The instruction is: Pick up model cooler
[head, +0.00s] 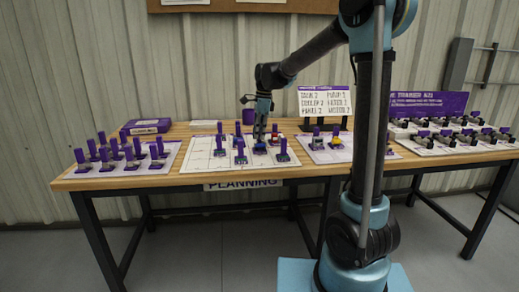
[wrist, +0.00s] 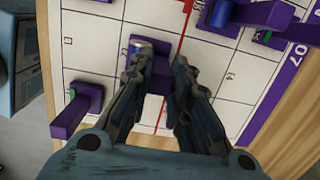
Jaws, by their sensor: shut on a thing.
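My gripper (head: 260,138) reaches down to the white gridded planning board (head: 205,160) on the wooden table. In the wrist view my gripper (wrist: 160,72) has its two fingers closed about the purple post of a small model, taken as the model cooler (wrist: 150,46). A silver rounded part shows on its purple base. In the head view the model cooler (head: 259,149) is right under the fingers, largely hidden by them. It appears to rest on the board; a small gap beneath it cannot be ruled out.
Other purple-posted models stand close by on the board, including one (head: 282,152) to the right and one (head: 240,154) to the left. A tray of models (head: 128,160) is at the left. A sign (head: 324,101) and a purple box (head: 146,126) stand behind.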

